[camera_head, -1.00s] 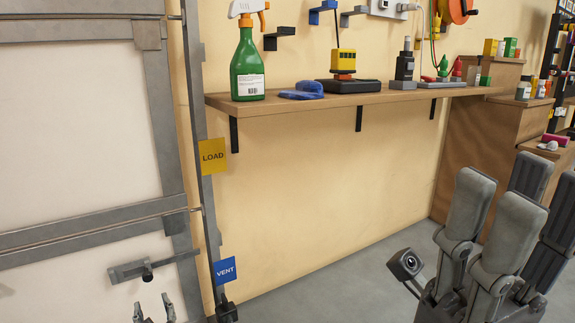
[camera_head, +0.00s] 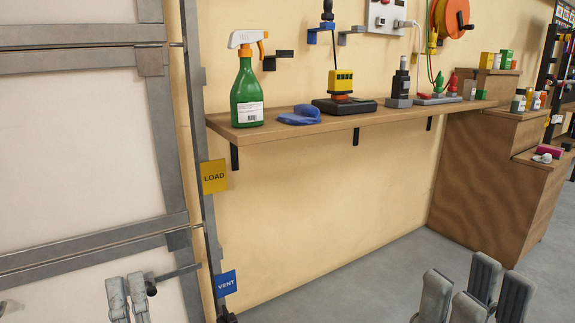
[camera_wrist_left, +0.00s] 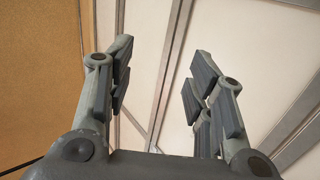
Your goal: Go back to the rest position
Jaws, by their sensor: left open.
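My left gripper (camera_head: 128,299) is at the bottom left of the head view, in front of a white panel door with a grey metal frame (camera_head: 90,243). Its fingers are apart and empty in the left wrist view (camera_wrist_left: 160,82), with the white panels and grey strips beyond them. A grey door handle (camera_head: 177,272) shows just right of it in the head view; I cannot tell whether they touch. My right gripper (camera_head: 474,290) is at the bottom right, fingers up and spread, with nothing seen between them; its lower part is cut off.
A wooden wall shelf (camera_head: 215,125) holds a green spray bottle (camera_head: 247,95), a blue cloth (camera_head: 299,114) and a yellow tool (camera_head: 341,82). A yellow LOAD sign (camera_head: 214,177) and a blue VENT sign (camera_head: 226,284) hang by the door. A wooden cabinet (camera_head: 480,170) stands right. Grey floor (camera_head: 385,275) is clear.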

